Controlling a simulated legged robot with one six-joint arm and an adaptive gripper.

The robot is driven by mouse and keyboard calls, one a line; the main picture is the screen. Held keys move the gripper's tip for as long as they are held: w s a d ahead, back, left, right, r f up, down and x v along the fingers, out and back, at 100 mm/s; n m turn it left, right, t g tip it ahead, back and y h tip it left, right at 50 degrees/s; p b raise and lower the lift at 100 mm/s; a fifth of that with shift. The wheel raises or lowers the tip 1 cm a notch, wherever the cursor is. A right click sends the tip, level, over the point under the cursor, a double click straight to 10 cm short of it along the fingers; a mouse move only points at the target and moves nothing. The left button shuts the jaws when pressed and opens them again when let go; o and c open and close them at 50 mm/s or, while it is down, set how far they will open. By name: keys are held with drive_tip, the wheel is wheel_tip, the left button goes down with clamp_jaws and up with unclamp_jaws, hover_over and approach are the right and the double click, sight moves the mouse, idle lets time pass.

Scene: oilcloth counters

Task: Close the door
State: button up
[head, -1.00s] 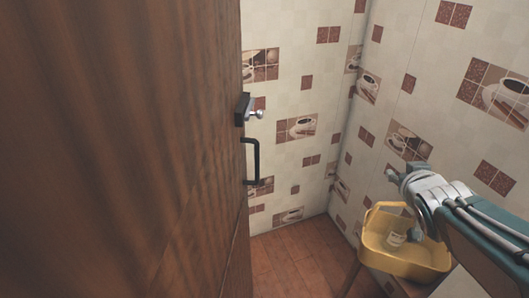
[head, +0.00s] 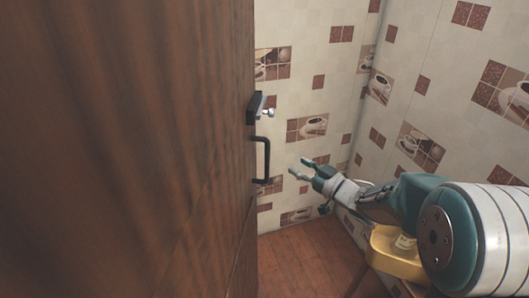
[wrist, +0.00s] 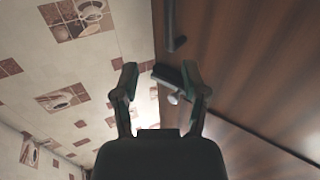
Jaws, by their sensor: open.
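The brown wooden door (head: 120,150) fills the left of the head view and stands open, its edge toward the middle. It has a black pull handle (head: 264,160) and, above that, a dark lock plate with a silver knob (head: 268,112). My gripper (head: 300,167) is open and empty, to the right of the handle and apart from it. In the wrist view the open fingers (wrist: 158,80) point toward the door (wrist: 250,60), with the lock knob (wrist: 173,98) showing between them and the handle (wrist: 172,30) beyond. Contact is not visible.
A yellow container (head: 395,256) stands at the lower right on a wooden support, partly hidden by my arm. Tiled walls with coffee-cup pictures (head: 308,128) close off the back and right. Reddish floor (head: 300,262) is clear beside the door.

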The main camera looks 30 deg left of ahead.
drive_tip(key=shift+g, duration=0.3)
drive_tip(key=x, duration=1.1)
drive_tip(key=shift+s+a+f, duration=0.1)
drive_tip(key=shift+s+a, duration=0.2)
drive_tip(key=shift+s, duration=0.05)
drive_tip(key=shift+d, duration=0.1)
clamp_jaws()
